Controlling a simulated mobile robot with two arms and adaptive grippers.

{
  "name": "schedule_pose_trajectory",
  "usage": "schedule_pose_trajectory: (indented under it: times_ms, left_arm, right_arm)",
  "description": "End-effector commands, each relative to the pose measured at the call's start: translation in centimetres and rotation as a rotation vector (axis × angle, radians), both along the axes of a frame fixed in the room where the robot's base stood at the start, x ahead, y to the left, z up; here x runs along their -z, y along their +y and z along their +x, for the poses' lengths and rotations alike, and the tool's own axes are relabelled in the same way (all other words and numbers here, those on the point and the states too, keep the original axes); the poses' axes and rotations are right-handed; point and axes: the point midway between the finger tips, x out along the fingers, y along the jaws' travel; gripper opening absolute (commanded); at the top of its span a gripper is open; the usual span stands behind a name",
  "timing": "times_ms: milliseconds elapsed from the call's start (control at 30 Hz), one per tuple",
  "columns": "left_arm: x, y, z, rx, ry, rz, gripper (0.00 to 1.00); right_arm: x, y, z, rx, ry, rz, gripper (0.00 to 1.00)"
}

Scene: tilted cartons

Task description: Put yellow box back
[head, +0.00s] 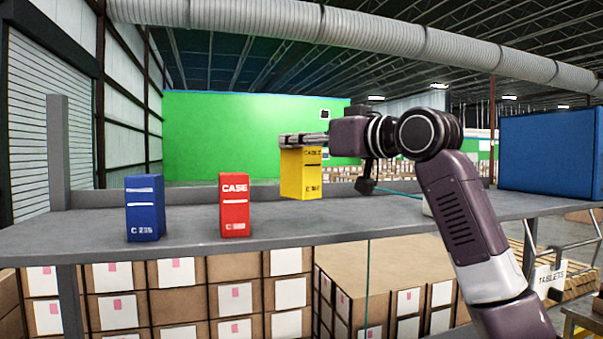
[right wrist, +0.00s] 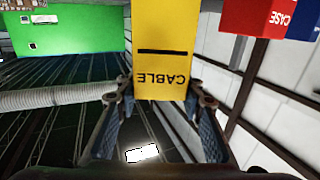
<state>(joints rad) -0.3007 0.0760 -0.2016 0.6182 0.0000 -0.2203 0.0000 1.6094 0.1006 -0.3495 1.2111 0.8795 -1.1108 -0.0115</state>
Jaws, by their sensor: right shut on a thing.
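The yellow box (head: 301,175), marked CABLE, is upright at the grey shelf, to the right of the red box. My right gripper (head: 304,140) reaches in from the right and is shut on its top end. In the right wrist view the yellow box (right wrist: 163,50) sits between the two fingers of my right gripper (right wrist: 160,98). I cannot tell whether its base touches the shelf. My left gripper is not in view.
A red box (head: 234,205) and a blue box (head: 145,208) stand upright on the grey shelf (head: 75,232) to the left. A large blue container (head: 548,150) is at the far right. Stacked cartons (head: 180,290) are below. The shelf's left end is clear.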

Motion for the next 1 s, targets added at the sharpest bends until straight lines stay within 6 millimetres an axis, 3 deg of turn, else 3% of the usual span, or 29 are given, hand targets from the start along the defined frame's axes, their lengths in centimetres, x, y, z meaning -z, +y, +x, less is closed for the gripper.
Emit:
schedule_pose_trajectory:
  times_ms: [533,900,933,1000]
  left_arm:
    - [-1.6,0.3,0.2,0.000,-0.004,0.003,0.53]
    - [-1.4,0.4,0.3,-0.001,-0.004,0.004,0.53]
    - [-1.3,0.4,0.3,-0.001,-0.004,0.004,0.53]
    - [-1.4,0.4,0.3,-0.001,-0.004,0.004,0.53]
  right_arm:
    - [5.7,0.0,-0.1,-0.001,-0.002,0.001,0.00]
    - [6.2,0.0,-0.1,-0.001,-0.003,0.001,0.00]
    - [6.3,0.0,-0.1,-0.001,-0.001,0.000,0.36]
    - [6.2,0.0,-0.1,-0.001,-0.001,0.000,0.44]
